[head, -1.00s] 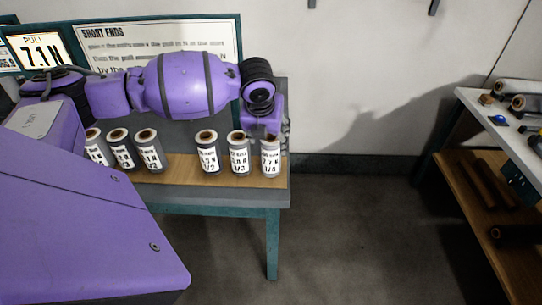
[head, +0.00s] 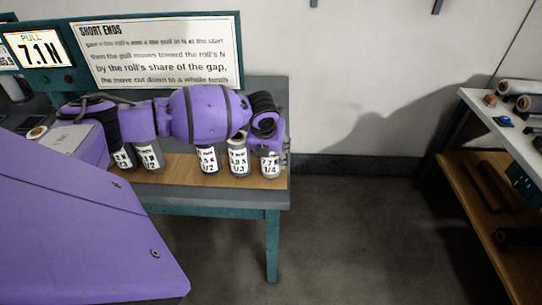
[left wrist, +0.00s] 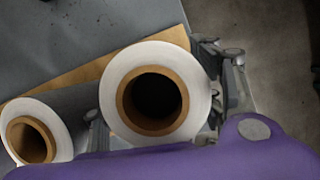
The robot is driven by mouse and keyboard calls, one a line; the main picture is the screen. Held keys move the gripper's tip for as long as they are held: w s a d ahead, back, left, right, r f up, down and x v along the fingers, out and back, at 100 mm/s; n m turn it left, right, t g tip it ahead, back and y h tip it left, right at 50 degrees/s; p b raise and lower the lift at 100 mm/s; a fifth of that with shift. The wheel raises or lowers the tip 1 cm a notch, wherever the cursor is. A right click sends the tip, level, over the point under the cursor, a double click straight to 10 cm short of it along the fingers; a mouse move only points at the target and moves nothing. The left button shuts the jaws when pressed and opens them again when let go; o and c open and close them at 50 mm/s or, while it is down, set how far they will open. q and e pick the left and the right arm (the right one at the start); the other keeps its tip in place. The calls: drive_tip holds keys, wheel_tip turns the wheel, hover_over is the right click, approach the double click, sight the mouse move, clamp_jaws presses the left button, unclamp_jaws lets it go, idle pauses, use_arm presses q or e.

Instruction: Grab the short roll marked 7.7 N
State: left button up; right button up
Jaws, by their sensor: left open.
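The short roll marked 7.7 N (head: 271,168) stands upright at the right end of the row on the wooden strip; its label also reads 1/4. My left gripper (head: 273,150) is down at this roll and hides its top in the head view. In the left wrist view the roll's white end with a brown core (left wrist: 119,76) faces the camera. The open fingers of my left gripper (left wrist: 155,105) lie on either side of it; I cannot tell whether they touch it. My right gripper is not in view.
A neighbouring roll (head: 238,160) stands close on the left, also seen in the left wrist view (left wrist: 58,123). More rolls (head: 207,160) stand further left, partly behind my arm. A display (head: 38,48) reads 7.1 N beside a sign (head: 160,50). A shelf (head: 470,165) stands at right.

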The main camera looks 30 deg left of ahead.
use_arm(q)
drive_tip(key=shift+r, duration=0.1)
drive_tip(key=c, duration=1)
